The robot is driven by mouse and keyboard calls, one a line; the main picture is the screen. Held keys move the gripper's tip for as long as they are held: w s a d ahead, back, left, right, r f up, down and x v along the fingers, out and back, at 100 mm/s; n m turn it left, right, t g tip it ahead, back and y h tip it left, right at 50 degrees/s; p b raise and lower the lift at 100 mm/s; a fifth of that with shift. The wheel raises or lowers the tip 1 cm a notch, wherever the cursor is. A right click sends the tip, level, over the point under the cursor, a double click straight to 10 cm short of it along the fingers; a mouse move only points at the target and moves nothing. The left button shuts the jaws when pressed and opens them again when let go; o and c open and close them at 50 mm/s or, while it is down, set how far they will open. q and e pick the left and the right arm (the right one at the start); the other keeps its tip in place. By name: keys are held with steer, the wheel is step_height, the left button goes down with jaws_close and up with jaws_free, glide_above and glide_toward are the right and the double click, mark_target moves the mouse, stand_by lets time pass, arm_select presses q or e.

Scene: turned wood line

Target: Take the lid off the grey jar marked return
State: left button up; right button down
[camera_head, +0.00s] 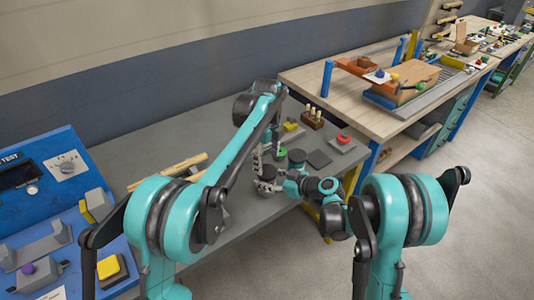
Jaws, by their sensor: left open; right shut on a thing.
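A small dark grey rounded thing (266,172), which may be the jar or its lid, shows between my two grippers on the grey bench; no return mark is readable. My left gripper (258,156) points down from the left arm, close to its upper left side, and is open. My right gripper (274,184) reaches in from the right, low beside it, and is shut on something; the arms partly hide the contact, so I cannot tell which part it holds. A small green thing (281,152) shows just behind the grippers.
The grey bench (240,232) also carries a dark flat pad (319,158), a red button box (342,144), a wooden block with pegs (312,119) and a yellow piece (291,125). A blue test panel (70,215) stands left. A wooden table (345,105) adjoins behind.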

mark_target(267, 171)
arm_select(q)
steer(key=shift+f, duration=2)
steer(key=c, duration=1.2)
steer(key=shift+n, duration=1.8)
steer(key=o, duration=1.3)
